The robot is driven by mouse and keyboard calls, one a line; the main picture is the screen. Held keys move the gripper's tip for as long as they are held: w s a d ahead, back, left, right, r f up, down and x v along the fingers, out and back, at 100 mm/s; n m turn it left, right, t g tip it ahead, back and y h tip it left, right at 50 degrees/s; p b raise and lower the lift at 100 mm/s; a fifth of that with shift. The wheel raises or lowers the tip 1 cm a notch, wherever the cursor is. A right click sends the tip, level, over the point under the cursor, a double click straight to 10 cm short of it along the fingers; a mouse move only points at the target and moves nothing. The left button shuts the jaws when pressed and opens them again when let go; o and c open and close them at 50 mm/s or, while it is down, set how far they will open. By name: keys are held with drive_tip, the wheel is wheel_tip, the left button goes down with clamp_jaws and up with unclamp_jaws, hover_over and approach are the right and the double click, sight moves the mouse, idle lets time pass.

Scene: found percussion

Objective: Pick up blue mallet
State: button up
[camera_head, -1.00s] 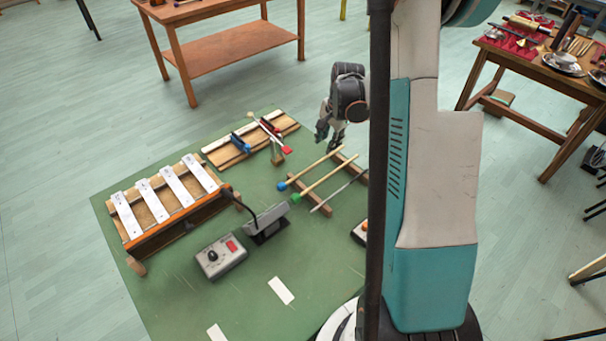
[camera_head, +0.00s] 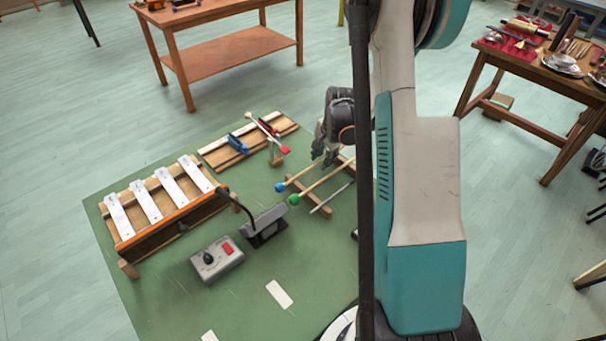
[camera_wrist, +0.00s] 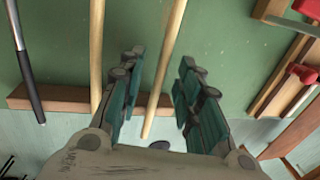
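The blue mallet (camera_head: 280,187) has a small blue head and a long pale wooden shaft. It lies across two wooden bars beside the green mallet (camera_head: 293,199). My gripper (camera_head: 324,154) is over the shafts, towards the end away from the heads. In the wrist view my gripper (camera_wrist: 161,62) is open, with teal-padded fingers. A wooden shaft, by its place the blue mallet (camera_wrist: 166,65), runs between the fingers with a gap on both sides. The green mallet's shaft (camera_wrist: 96,45) lies just left of the left finger. The mallet heads are outside the wrist view.
A thin metal rod (camera_head: 328,200) with a dark grip lies beside the mallets on the wooden bars (camera_head: 319,208). A xylophone-like frame (camera_head: 165,200), a grey box (camera_head: 217,260) and a wooden board (camera_head: 215,155) with red and blue parts stand on the green mat (camera_head: 160,300).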

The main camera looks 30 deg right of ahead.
clamp_jaws()
drive_tip(key=shift+r, duration=0.1)
